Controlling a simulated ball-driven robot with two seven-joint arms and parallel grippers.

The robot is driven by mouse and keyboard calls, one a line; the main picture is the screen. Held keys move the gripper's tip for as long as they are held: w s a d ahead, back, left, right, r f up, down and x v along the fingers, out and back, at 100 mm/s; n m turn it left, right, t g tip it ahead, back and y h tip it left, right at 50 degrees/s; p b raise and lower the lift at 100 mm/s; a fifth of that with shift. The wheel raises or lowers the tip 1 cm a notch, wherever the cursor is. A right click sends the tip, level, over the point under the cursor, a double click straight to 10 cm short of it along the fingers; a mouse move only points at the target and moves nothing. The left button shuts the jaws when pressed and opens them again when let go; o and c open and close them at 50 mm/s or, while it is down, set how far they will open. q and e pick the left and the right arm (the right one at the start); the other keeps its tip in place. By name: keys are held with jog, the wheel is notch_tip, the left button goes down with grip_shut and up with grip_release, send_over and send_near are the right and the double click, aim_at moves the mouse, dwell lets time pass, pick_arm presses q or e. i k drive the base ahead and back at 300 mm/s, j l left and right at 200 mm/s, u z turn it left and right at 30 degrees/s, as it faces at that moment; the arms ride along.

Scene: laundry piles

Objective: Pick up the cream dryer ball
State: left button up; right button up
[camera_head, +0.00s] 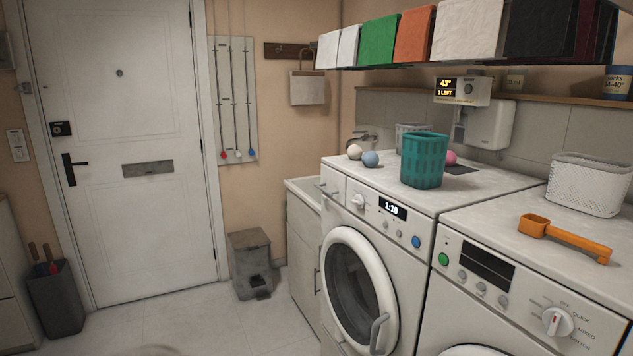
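The cream dryer ball (354,152) sits on top of the left washing machine (390,185), near its back left corner. A pink ball (450,158) is farther right, partly hidden behind a teal basket (424,160). Neither of my grippers shows in the head view.
An orange scoop (565,238) and a white basket (588,184) are on the right machine (480,225). A shelf of folded cloths (430,40) hangs above. A grey bin (250,263) stands on the floor, which is open in front of the door (125,130).

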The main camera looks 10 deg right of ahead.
aim_at(354, 152)
jog(key=i+z, duration=0.25)
jog(key=i, duration=0.25)
jog(key=i+j+z, duration=0.2)
jog(key=i, duration=0.25)
jog(key=i+j+z, duration=0.25)
jog(key=i, duration=0.25)
